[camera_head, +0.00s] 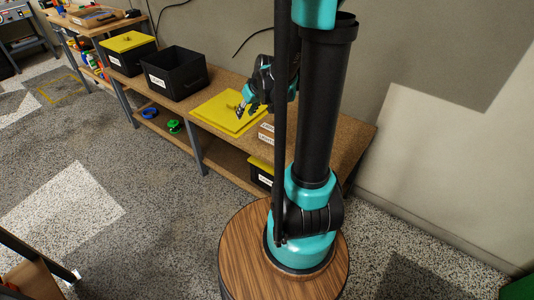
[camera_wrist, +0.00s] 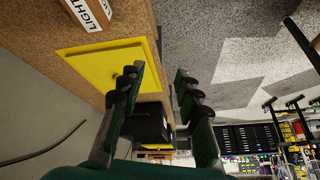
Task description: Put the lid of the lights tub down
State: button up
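A square yellow lid (camera_head: 222,106) lies flat on the wooden bench, beside an open black tub (camera_head: 178,73) with a white label too small to read. The open tub appears beyond the fingers (camera_wrist: 150,123).
Another black tub with a yellow lid on (camera_head: 128,42) stands farther along the bench (camera_head: 330,125). A small labelled box (camera_head: 267,132) sits near the lid, reading "LIGHT" in the wrist view (camera_wrist: 88,13). A green object (camera_head: 174,127) lies on the lower shelf. Open floor lies in front.

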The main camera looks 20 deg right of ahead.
jog(key=s+d+f+m+h, duration=0.1)
jog(key=s, duration=0.9)
jog(key=s+f+m+g+h, duration=0.1)
jog(key=s, duration=0.9)
jog(key=shift+s+d+f+m+h, duration=0.3)
jog(key=shift+s+d+f+m, duration=0.05)
jog(key=shift+d+f+m, duration=0.05)
